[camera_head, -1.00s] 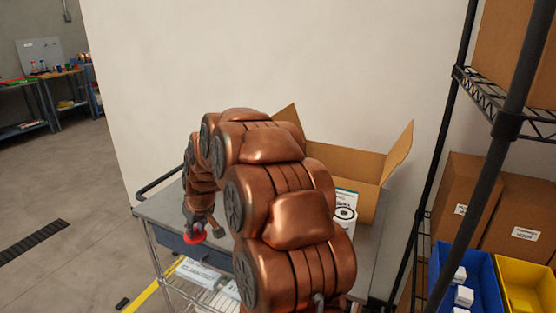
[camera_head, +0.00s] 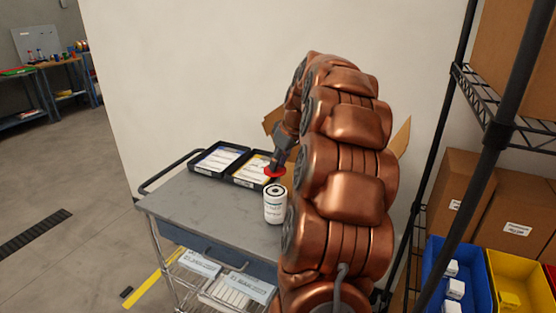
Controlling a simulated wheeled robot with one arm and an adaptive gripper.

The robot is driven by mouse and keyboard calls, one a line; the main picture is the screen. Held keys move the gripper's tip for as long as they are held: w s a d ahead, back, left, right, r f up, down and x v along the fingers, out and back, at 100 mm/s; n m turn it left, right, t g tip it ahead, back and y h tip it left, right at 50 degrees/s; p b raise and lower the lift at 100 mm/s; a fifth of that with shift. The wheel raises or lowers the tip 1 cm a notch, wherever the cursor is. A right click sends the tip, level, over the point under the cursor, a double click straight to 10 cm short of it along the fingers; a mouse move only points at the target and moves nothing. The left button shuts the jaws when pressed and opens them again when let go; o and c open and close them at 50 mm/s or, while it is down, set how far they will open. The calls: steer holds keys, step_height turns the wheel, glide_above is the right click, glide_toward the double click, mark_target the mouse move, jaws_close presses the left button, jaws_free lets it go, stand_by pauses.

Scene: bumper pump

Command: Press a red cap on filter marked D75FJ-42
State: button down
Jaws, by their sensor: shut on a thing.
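My gripper (camera_head: 278,165) is shut on a red cap (camera_head: 274,171), in the middle of the view. The cap is just above and slightly behind or level with the top of a white filter (camera_head: 275,206); I cannot tell whether they touch. The filter stands upright on the grey cart top, with a dark ring on its top. Its printed marking is too small to read. My copper arm hides the cart's right side.
Two black trays with papers, one at left (camera_head: 219,158) and one nearer the filter (camera_head: 247,172), lie at the cart's back. An open cardboard box (camera_head: 400,138) is mostly hidden behind my arm. The cart top (camera_head: 205,217) is clear at front left. Shelving with a blue bin (camera_head: 447,283) stands right.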

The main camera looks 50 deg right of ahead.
mark_target(279, 171)
steer(key=shift+f, duration=1.9)
steer(key=shift+f+b, duration=0.9)
steer(key=shift+f, duration=0.35)
steer(key=shift+b, duration=0.7)
steer(key=shift+f+b, duration=0.2)
steer(key=shift+b, duration=0.55)
stand_by(0.7)
stand_by(0.4)
steer(key=c, duration=0.9)
jaws_free()
